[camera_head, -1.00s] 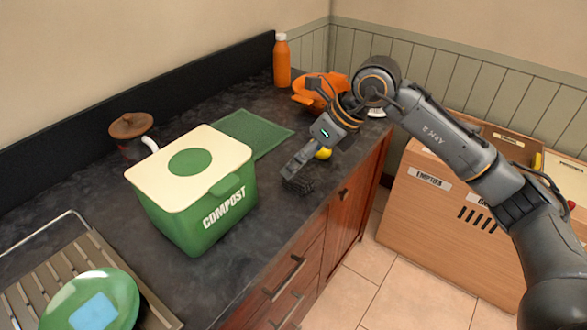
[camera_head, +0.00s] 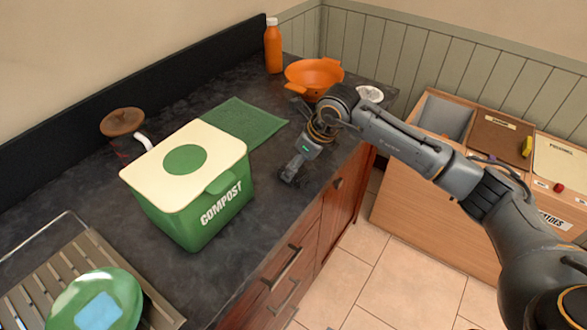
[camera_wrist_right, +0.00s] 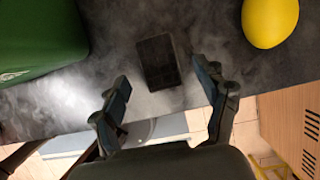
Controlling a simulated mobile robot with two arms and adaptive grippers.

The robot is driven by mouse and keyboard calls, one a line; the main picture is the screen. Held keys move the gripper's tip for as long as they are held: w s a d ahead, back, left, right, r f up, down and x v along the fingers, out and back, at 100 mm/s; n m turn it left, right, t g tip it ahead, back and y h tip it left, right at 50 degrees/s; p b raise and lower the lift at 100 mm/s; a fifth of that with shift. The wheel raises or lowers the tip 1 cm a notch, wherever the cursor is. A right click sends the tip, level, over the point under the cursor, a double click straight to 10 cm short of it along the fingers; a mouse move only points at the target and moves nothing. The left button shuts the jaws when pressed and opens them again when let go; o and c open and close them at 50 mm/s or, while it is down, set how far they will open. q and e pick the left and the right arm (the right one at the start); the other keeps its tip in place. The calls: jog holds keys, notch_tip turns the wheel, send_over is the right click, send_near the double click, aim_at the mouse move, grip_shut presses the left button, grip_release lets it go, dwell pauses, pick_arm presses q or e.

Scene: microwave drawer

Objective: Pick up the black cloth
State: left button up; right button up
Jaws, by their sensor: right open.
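The black cloth (camera_wrist_right: 158,61) shows in the right wrist view as a small dark rectangle on the dark counter. It lies ahead of and between my right gripper's open fingers (camera_wrist_right: 164,88), and nothing is held. In the head view my right gripper (camera_head: 289,173) points down over the counter, to the right of the compost bin. The cloth is hard to make out there against the dark surface and the fingers. My left gripper is not in view.
A green compost bin (camera_head: 205,200) stands left of my gripper. A yellow round object (camera_wrist_right: 270,20) lies right of the cloth. A green mat (camera_head: 245,122), orange colander (camera_head: 314,75) and orange bottle (camera_head: 273,48) are behind. The counter's front edge is close.

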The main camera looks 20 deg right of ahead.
jog(key=shift+x, duration=1.1)
jog(key=shift+w+a+f, duration=0.1)
jog(key=shift+w+f, duration=0.1)
jog(key=shift+f, duration=0.05)
jog(key=shift+s, duration=0.1)
jog(key=shift+c, duration=1.3)
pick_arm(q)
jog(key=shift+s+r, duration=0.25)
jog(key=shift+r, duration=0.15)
pick_arm(e)
jog(key=c, duration=0.9)
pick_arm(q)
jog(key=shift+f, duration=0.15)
pick_arm(e)
jog(key=shift+r, duration=0.2)
